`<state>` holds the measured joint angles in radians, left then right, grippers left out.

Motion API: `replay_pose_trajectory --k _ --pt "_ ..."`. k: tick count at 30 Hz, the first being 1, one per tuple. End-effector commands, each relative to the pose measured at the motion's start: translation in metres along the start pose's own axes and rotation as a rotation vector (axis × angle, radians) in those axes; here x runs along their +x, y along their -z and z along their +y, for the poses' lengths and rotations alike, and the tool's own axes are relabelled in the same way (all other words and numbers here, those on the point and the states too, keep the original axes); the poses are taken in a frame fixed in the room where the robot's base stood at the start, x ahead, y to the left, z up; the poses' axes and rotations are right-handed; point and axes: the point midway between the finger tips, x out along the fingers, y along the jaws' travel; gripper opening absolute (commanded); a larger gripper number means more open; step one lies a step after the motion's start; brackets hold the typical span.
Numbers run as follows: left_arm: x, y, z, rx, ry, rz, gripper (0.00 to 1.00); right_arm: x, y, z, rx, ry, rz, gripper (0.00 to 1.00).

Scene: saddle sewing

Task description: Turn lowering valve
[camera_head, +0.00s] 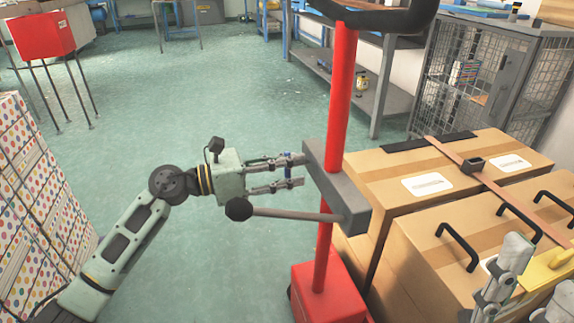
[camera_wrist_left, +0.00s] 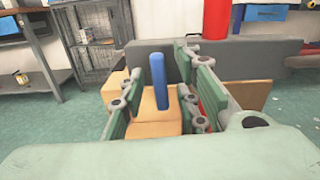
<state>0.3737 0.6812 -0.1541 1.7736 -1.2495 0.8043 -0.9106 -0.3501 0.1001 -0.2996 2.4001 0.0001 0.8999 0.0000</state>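The blue valve lever (camera_head: 289,171) is a short bar beside the grey block (camera_head: 342,190) on the red post (camera_head: 342,85). In the left wrist view the blue lever (camera_wrist_left: 160,82) stands upright in front of the grey block (camera_wrist_left: 258,62). My left gripper (camera_head: 290,173) reaches the block from the left. Its fingers are apart, with the lever between them; in the left wrist view the lever is close to the left finger, and contact is unclear. My right gripper (camera_head: 508,266) is partly in view at lower right; its finger state is unclear.
A grey rod with a black knob (camera_head: 238,209) sticks out left from the block, just below my left gripper. Cardboard boxes (camera_head: 450,185) with black handles stand right of the post. A red base (camera_head: 328,293) is below. Open green floor (camera_head: 230,80) lies behind.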

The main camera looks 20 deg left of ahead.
Motion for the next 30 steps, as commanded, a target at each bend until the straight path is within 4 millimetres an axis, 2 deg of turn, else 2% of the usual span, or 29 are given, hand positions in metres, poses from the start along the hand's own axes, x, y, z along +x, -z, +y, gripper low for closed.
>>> replay_pose_trajectory --k 5,15,19,24,30 --pt "-0.013 0.001 0.001 0.0 -0.002 0.002 0.3 0.0 0.0 0.0 0.0 0.0 0.0 0.4" --pt "-0.083 0.002 0.0 -0.002 -0.003 0.005 0.3 0.0 0.0 0.0 0.0 0.0 0.0 0.4" --pt "-0.104 0.002 0.0 -0.002 -0.002 0.003 0.3 0.0 0.0 0.0 0.0 0.0 0.0 0.4" --pt "-0.118 0.001 0.0 -0.001 0.0 0.001 0.3 0.0 0.0 0.0 0.0 0.0 0.0 0.4" --pt "-0.121 0.0 0.0 0.0 0.0 0.001 0.3 0.0 0.0 0.0 0.0 0.0 0.0 0.4"
